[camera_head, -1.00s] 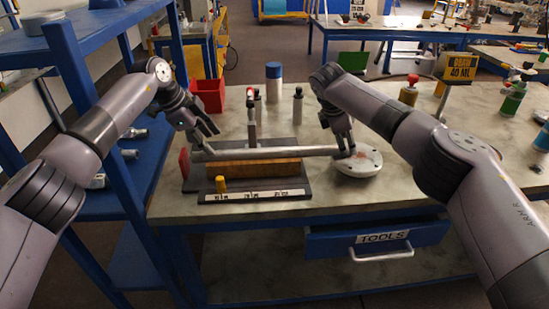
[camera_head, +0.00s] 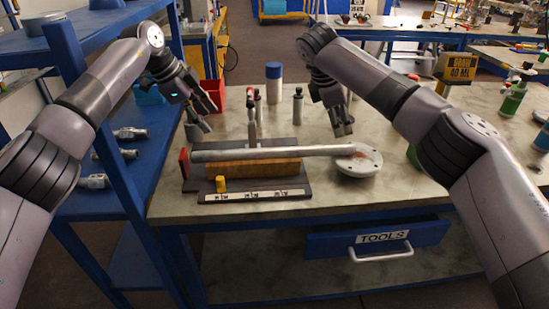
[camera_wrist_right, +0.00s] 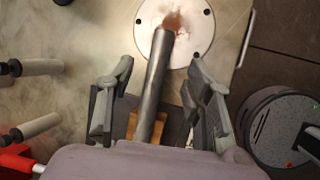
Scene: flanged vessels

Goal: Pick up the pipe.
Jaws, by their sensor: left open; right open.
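The pipe (camera_head: 275,153) is a long grey metal tube lying roughly level across a wooden block (camera_head: 252,168) on a dark fixture. Its right end reaches over a round white flange (camera_head: 357,163) with bolt holes and a reddish patch. My left gripper (camera_head: 206,115) is open, above and behind the pipe's left end, apart from it. My right gripper (camera_head: 343,130) is open and empty above the pipe's right part. In the right wrist view the pipe (camera_wrist_right: 156,85) runs between the open fingers of the right gripper (camera_wrist_right: 160,105), without visible contact.
A red-topped clamp (camera_head: 252,110) stands behind the pipe. A blue-capped cylinder (camera_head: 274,82) and a grey bottle (camera_head: 298,106) stand behind. The bench front (camera_head: 380,195) is clear.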

